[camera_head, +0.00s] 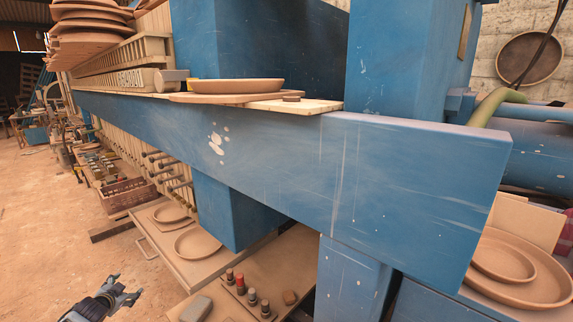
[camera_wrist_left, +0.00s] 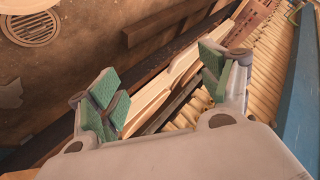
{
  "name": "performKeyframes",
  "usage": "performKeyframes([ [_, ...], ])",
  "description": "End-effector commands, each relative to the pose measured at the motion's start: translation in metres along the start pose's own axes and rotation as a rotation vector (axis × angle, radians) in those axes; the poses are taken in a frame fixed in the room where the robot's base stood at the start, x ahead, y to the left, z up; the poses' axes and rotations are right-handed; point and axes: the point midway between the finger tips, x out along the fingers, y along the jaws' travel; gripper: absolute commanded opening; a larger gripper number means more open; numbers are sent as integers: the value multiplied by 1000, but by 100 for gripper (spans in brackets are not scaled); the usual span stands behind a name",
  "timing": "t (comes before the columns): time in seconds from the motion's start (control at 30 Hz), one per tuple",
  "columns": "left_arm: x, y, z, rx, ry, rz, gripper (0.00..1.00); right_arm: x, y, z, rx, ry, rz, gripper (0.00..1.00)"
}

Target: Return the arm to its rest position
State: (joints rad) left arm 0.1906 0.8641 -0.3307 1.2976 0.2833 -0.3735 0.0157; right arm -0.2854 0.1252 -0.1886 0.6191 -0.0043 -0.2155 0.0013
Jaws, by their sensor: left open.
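My left gripper (camera_head: 122,294) shows at the bottom left of the head view, over the brown floor and clear of the press. In the left wrist view its two green-padded fingers (camera_wrist_left: 160,88) stand wide apart with nothing between them. Beyond the fingers are wooden slats and a dark beam. The blue press beam (camera_head: 270,150) runs across the head view, to the right of the gripper. My right gripper is not in view.
Plates lie on a low wooden board (camera_head: 172,255) right of my left gripper. Several small red-topped and dark pegs (camera_head: 240,284) stand on a lower panel. A brown crate (camera_head: 128,194) sits farther back. Open floor (camera_head: 40,230) lies at left.

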Motion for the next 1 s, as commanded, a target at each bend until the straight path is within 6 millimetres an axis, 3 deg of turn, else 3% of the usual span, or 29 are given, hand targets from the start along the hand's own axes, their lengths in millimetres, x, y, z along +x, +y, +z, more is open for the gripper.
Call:
performKeyframes([
  [0.03,5,7,20,0,-19,-2,79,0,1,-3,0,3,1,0],
  [0.2,16,31,85,13,-81,-4,79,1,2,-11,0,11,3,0],
  [0.47,16,90,183,16,-190,29,79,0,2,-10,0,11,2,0],
  [0.77,-8,173,283,3,-324,95,79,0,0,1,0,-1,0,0],
  [1.0,-41,246,351,-17,-433,160,79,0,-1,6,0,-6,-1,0],
])
